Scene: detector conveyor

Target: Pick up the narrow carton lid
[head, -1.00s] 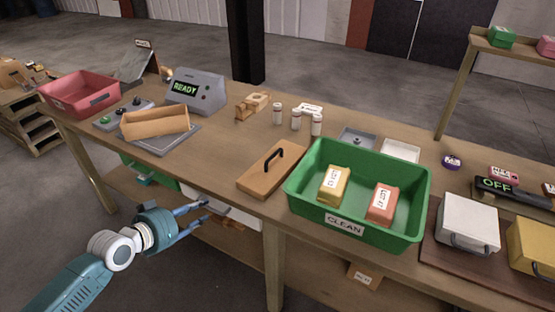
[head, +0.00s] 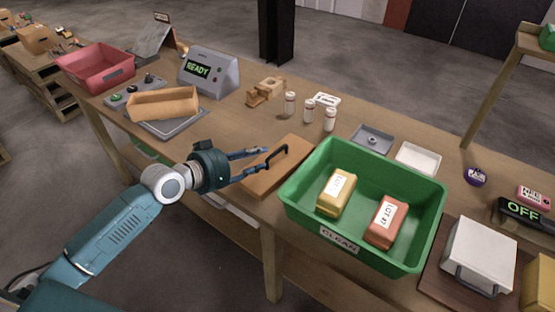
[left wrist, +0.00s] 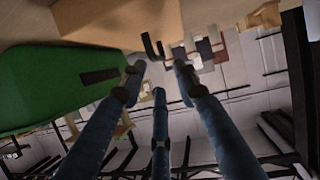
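The narrow carton lid appears to be the flat wooden board (head: 264,187) with a black bar handle (head: 284,157), lying on the table left of the green bin. In the left wrist view the board (left wrist: 115,18) fills the top left, and its black handle (left wrist: 151,46) shows just beyond the fingertips. My left gripper (head: 262,162) is open and empty at the lid's left side, its fingers pointing at the handle. The fingers also show spread in the left wrist view (left wrist: 157,76). I cannot tell whether they touch the lid. My right gripper is out of view.
The green CLEAN bin (head: 424,216), with a yellow and a red pack inside, stands close right of the lid. An open tan carton (head: 165,103) sits on a grey plate at left. Several white bottles (head: 309,111) stand behind the lid.

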